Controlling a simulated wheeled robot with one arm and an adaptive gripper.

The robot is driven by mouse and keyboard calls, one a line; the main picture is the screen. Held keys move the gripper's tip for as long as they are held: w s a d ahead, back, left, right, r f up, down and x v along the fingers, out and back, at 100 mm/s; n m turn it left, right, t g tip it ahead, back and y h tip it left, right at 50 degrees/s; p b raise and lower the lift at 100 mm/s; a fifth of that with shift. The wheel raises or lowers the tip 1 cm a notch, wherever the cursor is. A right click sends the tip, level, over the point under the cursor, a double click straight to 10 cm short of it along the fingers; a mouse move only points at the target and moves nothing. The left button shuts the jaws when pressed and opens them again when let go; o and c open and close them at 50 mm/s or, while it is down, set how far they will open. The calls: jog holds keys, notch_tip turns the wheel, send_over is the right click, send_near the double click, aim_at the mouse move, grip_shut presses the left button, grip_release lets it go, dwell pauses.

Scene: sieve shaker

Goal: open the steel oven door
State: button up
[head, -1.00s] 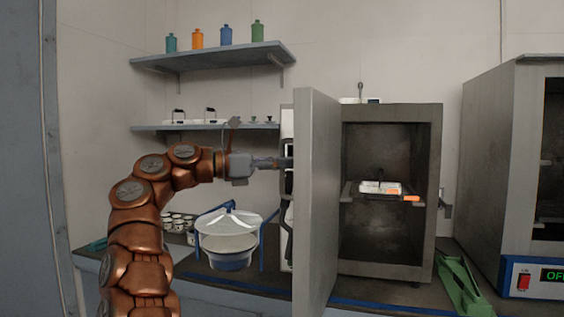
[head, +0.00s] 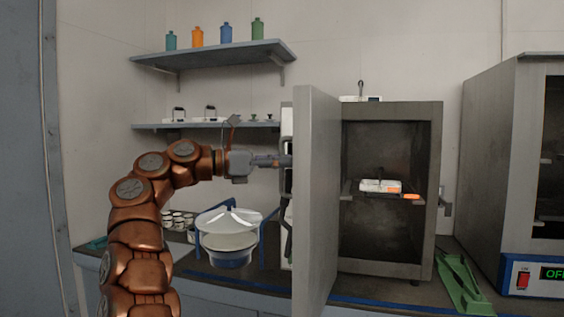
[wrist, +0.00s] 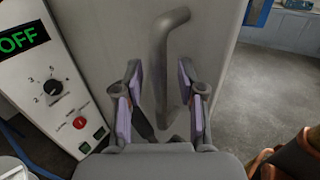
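The steel oven (head: 430,190) stands on the bench with its chamber exposed. Its steel door (head: 316,190) is swung wide open, jutting toward the camera at the left of the chamber. My gripper (head: 280,161) is at the door's left, outer face. In the wrist view my gripper (wrist: 160,100) is open, its two padded fingers apart. The head view hides the handle.
An oven shelf holds a small white tray (head: 375,186). A white-lidded pot (head: 228,226) in a blue frame stands below my arm. A green stand (head: 462,287) and another oven (head: 497,150) are at right. Wall shelves (head: 210,55) hang behind. The control panel (wrist: 48,85) reads OFF.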

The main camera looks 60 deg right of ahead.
jog(key=shift+a, duration=0.1)
jog(key=v, duration=0.7)
jog(key=shift+w, duration=0.2)
jog(key=shift+a, duration=0.1)
dwell(0.6)
